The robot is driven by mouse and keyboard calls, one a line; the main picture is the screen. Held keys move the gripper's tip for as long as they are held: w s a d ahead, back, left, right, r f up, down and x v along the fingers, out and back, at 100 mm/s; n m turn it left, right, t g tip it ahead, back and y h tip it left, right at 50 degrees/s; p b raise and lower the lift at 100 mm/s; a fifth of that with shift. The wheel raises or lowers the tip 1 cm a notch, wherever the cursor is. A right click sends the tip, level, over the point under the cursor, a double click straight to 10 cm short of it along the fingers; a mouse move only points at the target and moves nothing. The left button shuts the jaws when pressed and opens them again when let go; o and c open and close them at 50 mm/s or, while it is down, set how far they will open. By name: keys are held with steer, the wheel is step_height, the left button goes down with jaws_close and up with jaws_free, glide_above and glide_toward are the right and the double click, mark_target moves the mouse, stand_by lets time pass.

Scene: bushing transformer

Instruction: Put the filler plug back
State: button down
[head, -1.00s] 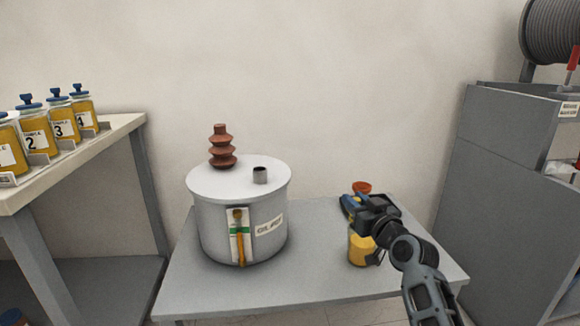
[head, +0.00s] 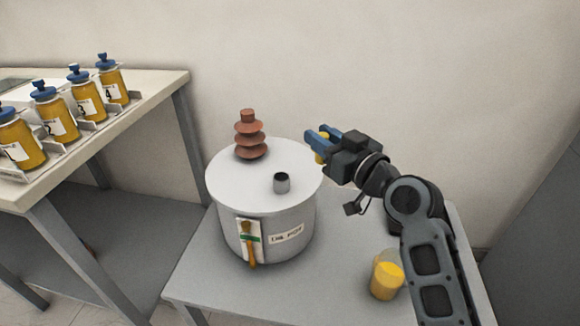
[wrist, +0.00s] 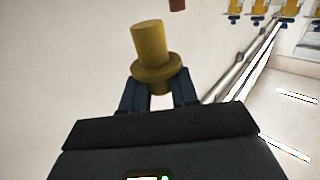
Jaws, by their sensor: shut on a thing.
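The yellow filler plug (head: 320,150) is held between the blue fingers of my gripper (head: 321,144), raised to the right of the tank lid. In the wrist view the plug (wrist: 150,45) shows a round flange with a cylinder standing out beyond it; its other end lies between the fingers (wrist: 158,95). The grey tank (head: 284,225) stands on the table with a pale lid (head: 240,178). A short dark open filler neck (head: 282,183) rises from the lid, left of and below the gripper in the head view.
A brown ribbed bushing (head: 249,137) stands on the lid behind the neck. A cup of yellow liquid (head: 387,275) sits on the grey table (head: 335,285). Several sample bottles (head: 85,94) stand on the left bench (head: 150,90).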

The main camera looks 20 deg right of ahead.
steer(key=w+a+f, duration=0.2)
steer(key=w+a, duration=0.1)
steer(key=w+a+f, duration=0.3)
steer(key=shift+a+f, duration=0.1)
steer(key=shift+a, duration=0.05)
steer(key=shift+f+b, duration=0.4)
steer(key=shift+f, duration=1.65)
steer(key=shift+f, duration=0.1)
steer(key=c, duration=0.9)
jaws_free()
steer(key=shift+o, duration=0.2)
steer(key=s+d, duration=0.1)
steer(key=s, duration=1.1)
steer(key=shift+d, duration=0.4)
